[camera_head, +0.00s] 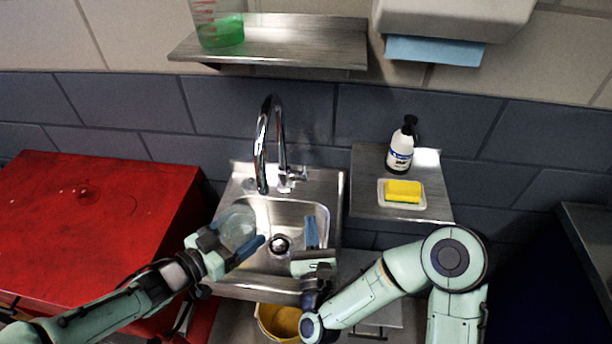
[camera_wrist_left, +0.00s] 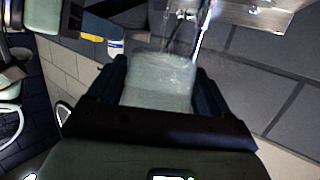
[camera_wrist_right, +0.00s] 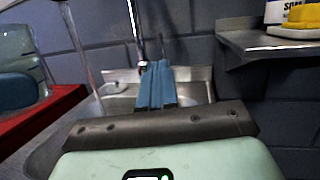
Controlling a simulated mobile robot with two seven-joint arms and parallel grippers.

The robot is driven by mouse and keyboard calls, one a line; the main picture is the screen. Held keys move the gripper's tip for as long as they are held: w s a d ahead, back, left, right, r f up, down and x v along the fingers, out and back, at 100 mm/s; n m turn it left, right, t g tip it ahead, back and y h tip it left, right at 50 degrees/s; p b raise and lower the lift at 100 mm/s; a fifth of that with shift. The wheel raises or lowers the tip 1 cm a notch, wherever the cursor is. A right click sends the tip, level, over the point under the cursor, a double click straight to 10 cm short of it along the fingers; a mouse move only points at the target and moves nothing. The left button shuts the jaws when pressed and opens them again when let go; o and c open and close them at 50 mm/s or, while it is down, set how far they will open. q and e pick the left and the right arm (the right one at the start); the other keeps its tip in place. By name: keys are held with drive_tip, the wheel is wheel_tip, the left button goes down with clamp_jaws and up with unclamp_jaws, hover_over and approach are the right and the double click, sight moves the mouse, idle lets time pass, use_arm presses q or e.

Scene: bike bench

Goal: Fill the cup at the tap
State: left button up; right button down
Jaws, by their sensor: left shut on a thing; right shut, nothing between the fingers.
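The clear cup (camera_head: 237,225) is held over the left part of the sink, close to the tap spout. My left gripper (camera_head: 229,241) is shut around it; in the left wrist view the cup (camera_wrist_left: 160,82) sits between the two fingers. Its contents cannot be told. The chrome tap (camera_head: 276,135) arches over the sink, with its lever (camera_head: 295,175) at the right of its base. My right gripper (camera_head: 312,233) is shut and empty over the sink's right side, in front of the lever. In the right wrist view its closed fingers (camera_wrist_right: 157,84) partly hide the tap's base.
The steel sink basin (camera_head: 283,212) has a dark drain. A side shelf (camera_head: 432,205) holds a soap bottle (camera_head: 401,147) and a yellow sponge (camera_head: 403,190). A red cabinet (camera_head: 90,225) stands left. A yellow bucket (camera_head: 279,322) is below the sink. A jug with green liquid (camera_head: 221,30) stands on the upper shelf.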

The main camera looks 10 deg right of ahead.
sight(305, 166)
drive_tip(key=x, duration=1.3)
drive_tip(key=shift+w+r, duration=0.15)
drive_tip(key=shift+w, duration=0.1)
drive_tip(key=shift+r, duration=0.1)
use_arm(q)
drive_tip(key=shift+r, duration=0.1)
use_arm(e)
drive_tip(key=w+r+g, duration=0.1)
drive_tip(key=w, duration=0.1)
drive_tip(key=w+d+r+g, duration=0.1)
drive_tip(key=w+g, duration=0.1)
drive_tip(key=shift+w+d+r+m+g, duration=0.1)
drive_tip(key=shift+d+r+m+g, duration=0.1)
drive_tip(key=shift+r+m+g, duration=0.15)
